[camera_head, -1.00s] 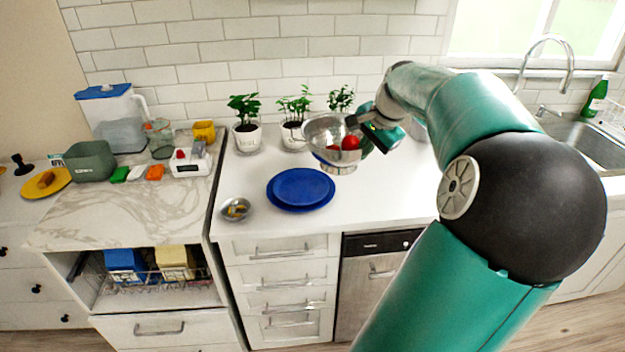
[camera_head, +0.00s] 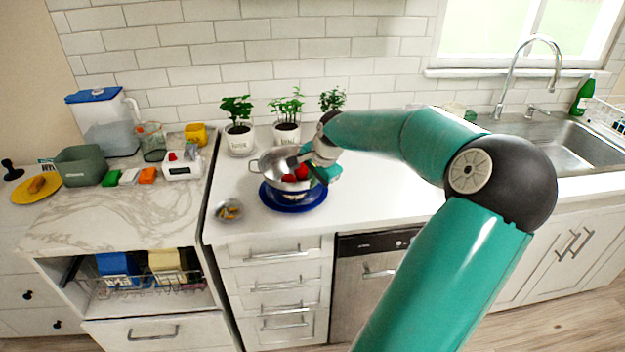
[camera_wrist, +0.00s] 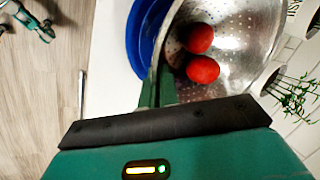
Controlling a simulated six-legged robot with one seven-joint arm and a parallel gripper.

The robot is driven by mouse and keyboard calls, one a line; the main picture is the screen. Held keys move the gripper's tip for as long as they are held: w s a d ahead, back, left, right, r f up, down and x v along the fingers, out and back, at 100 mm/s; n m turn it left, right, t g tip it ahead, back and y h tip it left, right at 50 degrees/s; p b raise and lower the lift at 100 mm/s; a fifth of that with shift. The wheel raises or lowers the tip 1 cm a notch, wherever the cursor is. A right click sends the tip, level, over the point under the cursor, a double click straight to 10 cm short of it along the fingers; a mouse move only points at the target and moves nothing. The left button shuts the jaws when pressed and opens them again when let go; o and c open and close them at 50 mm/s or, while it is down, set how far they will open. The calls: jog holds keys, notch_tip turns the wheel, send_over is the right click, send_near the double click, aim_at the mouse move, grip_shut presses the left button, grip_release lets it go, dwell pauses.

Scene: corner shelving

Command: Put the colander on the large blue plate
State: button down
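The metal colander (camera_head: 268,166) is over the large blue plate (camera_head: 291,207) on the white counter, with red round fruits (camera_head: 298,172) inside. I cannot tell whether its base touches the plate. My gripper (camera_head: 312,170) is at the colander's right rim. In the wrist view, the fingers (camera_wrist: 158,88) are closed on the rim of the colander (camera_wrist: 245,45), and two red fruits (camera_wrist: 202,54) lie in the perforated bowl. The blue plate (camera_wrist: 136,42) shows partly past the rim; the colander hides much of it.
A small metal bowl (camera_head: 229,212) stands left of the plate near the counter edge. Several potted plants (camera_head: 287,128) line the wall behind. A white scale (camera_head: 183,168) and a green-grey bin (camera_head: 82,168) stand on the left counter. The counter right of the plate is clear.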

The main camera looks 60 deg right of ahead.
jog(key=shift+f, duration=0.1)
jog(key=c, duration=1.7)
grip_release()
jog(key=v, duration=1.2)
jog(key=shift+w, duration=0.1)
